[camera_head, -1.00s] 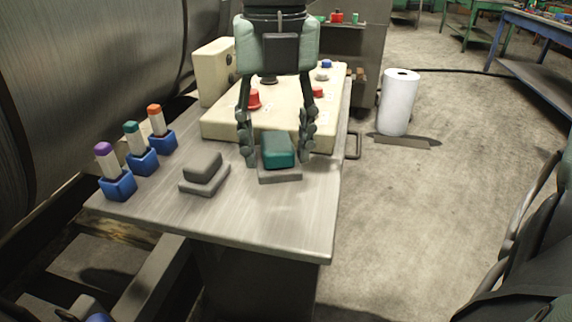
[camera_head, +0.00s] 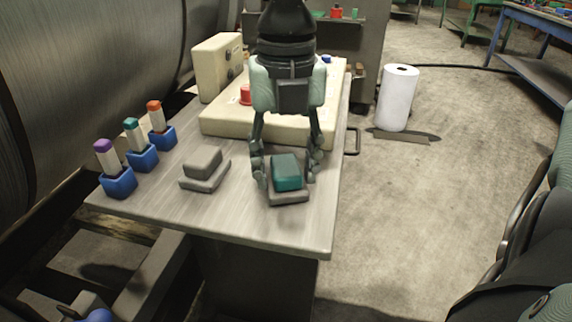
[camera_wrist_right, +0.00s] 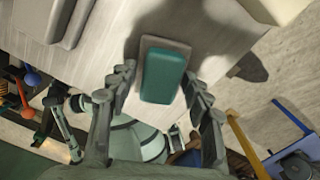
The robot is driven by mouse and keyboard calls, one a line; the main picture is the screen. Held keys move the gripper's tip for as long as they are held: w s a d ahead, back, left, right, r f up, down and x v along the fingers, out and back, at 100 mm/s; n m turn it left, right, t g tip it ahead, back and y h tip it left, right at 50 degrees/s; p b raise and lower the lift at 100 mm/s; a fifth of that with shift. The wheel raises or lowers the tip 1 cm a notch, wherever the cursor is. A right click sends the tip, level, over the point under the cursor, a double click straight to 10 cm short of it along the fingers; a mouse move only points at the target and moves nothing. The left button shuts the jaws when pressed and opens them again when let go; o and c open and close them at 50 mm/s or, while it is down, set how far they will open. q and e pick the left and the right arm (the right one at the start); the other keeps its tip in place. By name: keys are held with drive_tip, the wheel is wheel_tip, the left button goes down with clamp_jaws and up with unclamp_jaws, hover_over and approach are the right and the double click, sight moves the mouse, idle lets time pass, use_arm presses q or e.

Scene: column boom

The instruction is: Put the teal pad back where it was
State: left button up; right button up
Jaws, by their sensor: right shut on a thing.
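The teal pad (camera_head: 287,172) is a rounded block on a grey base plate (camera_head: 290,198), near the front right of the metal table. My right gripper (camera_head: 287,178) reaches down from behind with a finger on each side and is shut on the teal pad. In the right wrist view the teal pad (camera_wrist_right: 161,77) shows just beyond the fingertips of the gripper (camera_wrist_right: 160,85). I cannot tell whether the base plate touches the table. A grey pad on a similar base (camera_head: 203,163) stands to its left.
A cream panel (camera_head: 222,120) with a red button (camera_head: 246,94) lies behind, beside an upright cream box (camera_head: 215,70). Blue holders with purple, teal and orange tops (camera_head: 118,183) line the table's left side. A white roll (camera_head: 397,98) stands on the floor. The table front (camera_head: 230,220) is clear.

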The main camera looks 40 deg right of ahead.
sight(286, 166)
drive_tip(key=shift+f, duration=0.1)
drive_tip(key=o, duration=1)
use_arm(q)
drive_tip(key=shift+s+r, duration=0.25)
drive_tip(key=shift+r, duration=0.2)
drive_tip(key=shift+r, duration=0.1)
use_arm(e)
drive_tip(key=shift+r, duration=0.25)
use_arm(q)
drive_tip(key=shift+w+f, duration=0.1)
drive_tip(key=shift+f, duration=0.6)
use_arm(e)
wheel_tip(286, 166, up, 12)
drive_tip(key=shift+f, duration=0.1)
